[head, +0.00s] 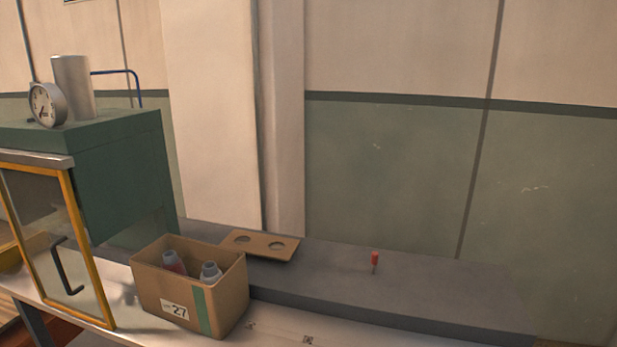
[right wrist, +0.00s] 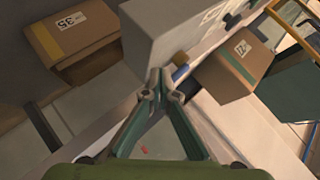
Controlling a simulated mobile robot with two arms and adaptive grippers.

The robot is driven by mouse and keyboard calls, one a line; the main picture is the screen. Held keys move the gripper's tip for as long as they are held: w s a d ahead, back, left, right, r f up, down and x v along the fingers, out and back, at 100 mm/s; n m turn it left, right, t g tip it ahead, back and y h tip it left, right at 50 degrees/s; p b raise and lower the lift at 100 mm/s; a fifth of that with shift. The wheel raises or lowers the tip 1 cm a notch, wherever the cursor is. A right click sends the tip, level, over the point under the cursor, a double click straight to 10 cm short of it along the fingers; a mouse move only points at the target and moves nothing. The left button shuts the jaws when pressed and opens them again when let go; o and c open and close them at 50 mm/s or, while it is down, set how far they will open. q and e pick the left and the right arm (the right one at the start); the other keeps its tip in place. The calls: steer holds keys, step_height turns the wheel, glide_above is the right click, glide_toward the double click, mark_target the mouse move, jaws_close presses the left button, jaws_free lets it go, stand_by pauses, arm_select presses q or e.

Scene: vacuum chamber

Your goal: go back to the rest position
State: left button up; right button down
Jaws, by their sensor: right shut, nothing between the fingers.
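My right gripper (right wrist: 163,90) shows in the right wrist view, its green fingers drawn together at the tips with nothing between them. It is apart from the cardboard boxes in that view. No gripper or arm of mine shows in the head view, and my left gripper is in neither view.
An open cardboard box (head: 215,307) marked 27 holds two bottles. A cardboard plate with two holes (head: 260,245) and a small red-handled item (head: 375,260) lie on the grey ledge (head: 430,295). The glazed yellow-framed door (head: 68,180) stands left. Another box (right wrist: 75,40) shows in the wrist view.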

steer(key=s+d+r+n+g+h, duration=0.2)
steer(key=s+d+n+g+h, duration=0.45)
steer(key=s+d, duration=1.4)
step_height(320, 180, down, 26)
steer(key=s+g, duration=0.1)
steer(key=g, duration=0.1)
steer(key=s+d+f, duration=0.3)
steer(key=s+f, duration=1.3)
steer(key=s, duration=0.1)
steer(key=shift+s+d+f+n+g+y, duration=0.15)
steer(key=shift+s+f+n+g+y, duration=0.1)
steer(key=shift+s+n+g+y, duration=0.1)
